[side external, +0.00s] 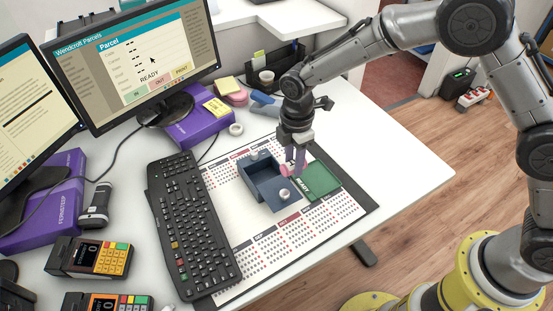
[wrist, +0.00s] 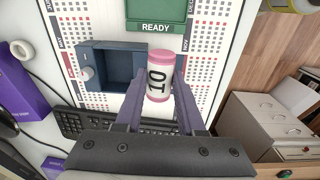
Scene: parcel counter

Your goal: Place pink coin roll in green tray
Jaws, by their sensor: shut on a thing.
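The pink coin roll (wrist: 158,76) has a white label marked 10. My gripper (wrist: 152,88) is shut on it, with one purple finger on each side. In the side external view, my gripper (side external: 292,160) holds the pink coin roll (side external: 288,169) above the mat, close to the join between the blue box and the green tray. The green tray (side external: 326,182), marked READY, lies flat to the right of the blue box. In the wrist view, the green tray (wrist: 156,12) shows at the top edge, beyond the roll and partly cut off.
The blue open box (side external: 262,186) stands left of the green tray, with small white round items on its edges. A black keyboard (side external: 188,215) lies left of the printed mat (side external: 243,243). Monitors, purple boxes and card terminals (side external: 92,257) fill the left side. The right table end is clear.

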